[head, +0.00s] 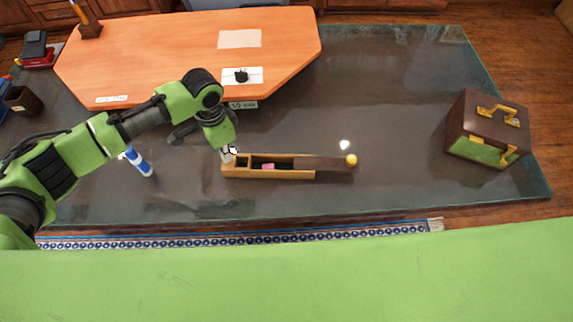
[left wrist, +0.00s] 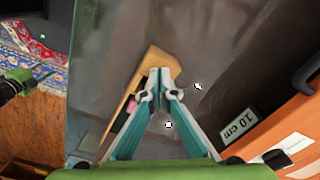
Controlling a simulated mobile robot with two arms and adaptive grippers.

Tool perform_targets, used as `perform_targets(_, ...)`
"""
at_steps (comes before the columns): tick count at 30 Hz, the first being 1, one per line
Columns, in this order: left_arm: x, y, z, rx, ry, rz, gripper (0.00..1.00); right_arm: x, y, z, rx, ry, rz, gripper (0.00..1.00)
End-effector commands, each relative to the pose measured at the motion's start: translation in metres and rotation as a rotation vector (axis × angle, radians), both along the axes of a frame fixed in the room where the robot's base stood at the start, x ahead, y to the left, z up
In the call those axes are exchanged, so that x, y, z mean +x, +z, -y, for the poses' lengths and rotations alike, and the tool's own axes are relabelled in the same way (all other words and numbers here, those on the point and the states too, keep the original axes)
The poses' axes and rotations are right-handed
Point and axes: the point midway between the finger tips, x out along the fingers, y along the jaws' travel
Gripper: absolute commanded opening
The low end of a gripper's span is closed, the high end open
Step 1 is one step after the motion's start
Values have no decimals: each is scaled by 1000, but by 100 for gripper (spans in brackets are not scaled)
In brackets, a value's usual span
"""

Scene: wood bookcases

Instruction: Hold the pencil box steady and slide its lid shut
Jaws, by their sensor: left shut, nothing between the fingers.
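The wooden pencil box (head: 268,175) lies lengthwise on the dark glassy tabletop, its left part open. A pink item (head: 268,167) shows inside. The dark brown lid (head: 325,163) sticks out past the box's right end, with a yellow knob (head: 351,160) at its far end. My left gripper (head: 229,154) points down at the box's left end. In the left wrist view my left gripper's fingers (left wrist: 160,74) are shut and empty, in front of the box's tan end (left wrist: 166,61). Whether they touch the box, I cannot tell. My right gripper is out of view.
An orange desk board (head: 180,50) lies behind the box, with a "10 cm" label (head: 243,105) at its edge. A blue-and-white tube (head: 138,161) lies left of the box. A brown case (head: 487,130) stands far right. The table between lid and case is clear.

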Motion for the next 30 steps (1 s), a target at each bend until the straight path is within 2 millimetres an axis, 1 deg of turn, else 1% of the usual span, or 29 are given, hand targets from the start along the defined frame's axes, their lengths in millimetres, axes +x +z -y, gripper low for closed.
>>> perform_targets(8,0,-2,0,0,0,0,0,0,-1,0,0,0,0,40)
perform_targets(23,0,-16,0,0,0,-1,0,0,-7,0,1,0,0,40)
perform_targets(30,0,-15,0,0,0,0,0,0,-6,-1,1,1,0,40)
